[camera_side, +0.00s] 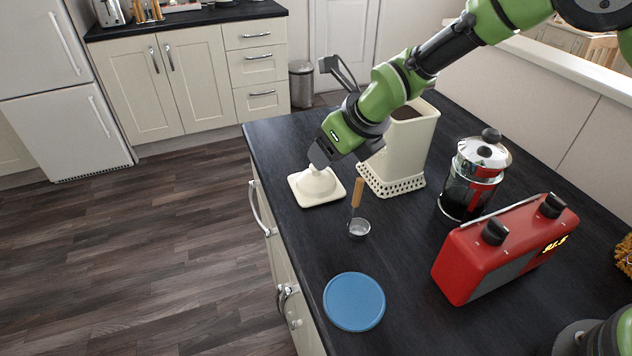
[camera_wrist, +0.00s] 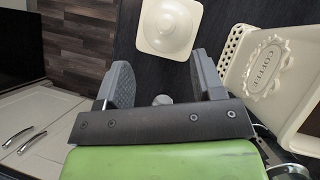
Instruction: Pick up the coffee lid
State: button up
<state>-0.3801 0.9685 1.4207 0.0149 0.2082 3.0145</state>
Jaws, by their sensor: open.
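The coffee lid (camera_side: 305,194) is a cream square plate with a raised dome in the middle. It lies on the dark counter near its left edge. It also shows at the top of the wrist view (camera_wrist: 168,26). My gripper (camera_side: 321,160) points down at the lid, with its end right by the dome. In the wrist view my gripper (camera_wrist: 160,62) is open, and the lid shows beyond the two grey fingertips with nothing held between them. In the side view the gripper end covers the top of the dome, and I cannot tell whether it touches.
The open cream coffee canister (camera_side: 416,138) stands close right of my gripper, with a perforated cream base (camera_side: 396,187). In front are a scoop (camera_side: 359,229) with a wooden handle and a blue disc (camera_side: 354,301). A French press (camera_side: 474,180) and red radio (camera_side: 480,268) stand right.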

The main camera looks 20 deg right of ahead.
aim_at(323, 181)
jog(key=x, duration=0.6)
jog(key=shift+w+d+f, duration=0.2)
jog(key=shift+d+f, duration=0.1)
jog(key=shift+d, duration=0.1)
jog(key=shift+x, duration=0.9)
jog(key=shift+r, duration=0.1)
jog(key=c, duration=1.1)
